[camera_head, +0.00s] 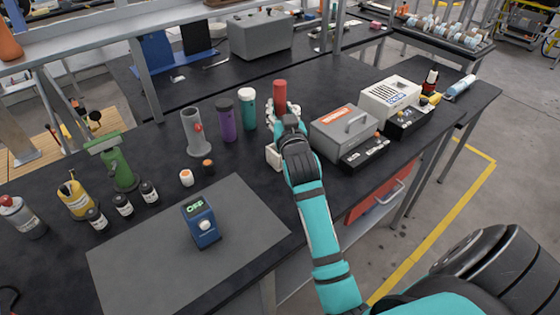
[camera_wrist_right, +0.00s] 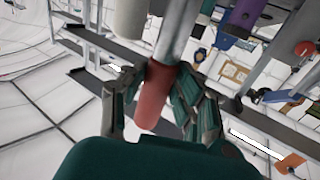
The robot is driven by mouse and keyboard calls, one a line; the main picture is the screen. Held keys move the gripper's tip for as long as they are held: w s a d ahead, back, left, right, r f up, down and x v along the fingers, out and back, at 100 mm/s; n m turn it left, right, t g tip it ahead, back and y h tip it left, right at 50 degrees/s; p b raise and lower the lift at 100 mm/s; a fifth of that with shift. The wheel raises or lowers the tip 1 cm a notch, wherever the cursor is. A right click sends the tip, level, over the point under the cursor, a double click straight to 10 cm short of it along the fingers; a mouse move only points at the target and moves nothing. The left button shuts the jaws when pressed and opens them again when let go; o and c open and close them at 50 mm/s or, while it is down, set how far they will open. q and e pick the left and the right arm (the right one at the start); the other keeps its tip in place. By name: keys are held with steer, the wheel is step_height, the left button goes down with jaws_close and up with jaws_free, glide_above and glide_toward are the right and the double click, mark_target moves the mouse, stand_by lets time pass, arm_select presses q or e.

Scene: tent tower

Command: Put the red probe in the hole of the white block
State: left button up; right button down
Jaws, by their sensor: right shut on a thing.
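My right gripper (camera_head: 282,108) reaches over the black table and is shut on the red probe (camera_head: 280,92). The probe's red end stands upright above the fingers in the head view. In the right wrist view the red probe (camera_wrist_right: 154,95) sits between the fingers of my right gripper (camera_wrist_right: 158,100). A white block (camera_head: 273,155) shows just left of my right wrist, mostly hidden by it. Its hole and the probe's lower end are hidden, so I cannot tell how they line up. My left gripper is not in view.
A teal bottle (camera_head: 247,110), a purple bottle (camera_head: 226,121) and a grey cylinder (camera_head: 193,135) stand left of my gripper. A grey-lidded box (camera_head: 341,127) stands close on the right. A blue meter (camera_head: 201,224) sits on the grey mat (camera_head: 135,262).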

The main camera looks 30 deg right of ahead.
steer(key=shift+w+d+f, duration=0.15)
steer(key=shift+w+f, duration=0.1)
steer(key=shift+f, duration=0.05)
step_height(320, 180, down, 5)
steer(key=shift+r, duration=0.1)
steer(key=shift+f, duration=2.05)
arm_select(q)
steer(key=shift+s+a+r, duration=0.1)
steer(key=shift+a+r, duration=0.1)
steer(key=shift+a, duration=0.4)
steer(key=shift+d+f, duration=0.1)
arm_select(e)
steer(key=shift+f, duration=0.1)
steer(key=c, duration=1.3)
jaws_free()
steer(key=shift+o, duration=0.2)
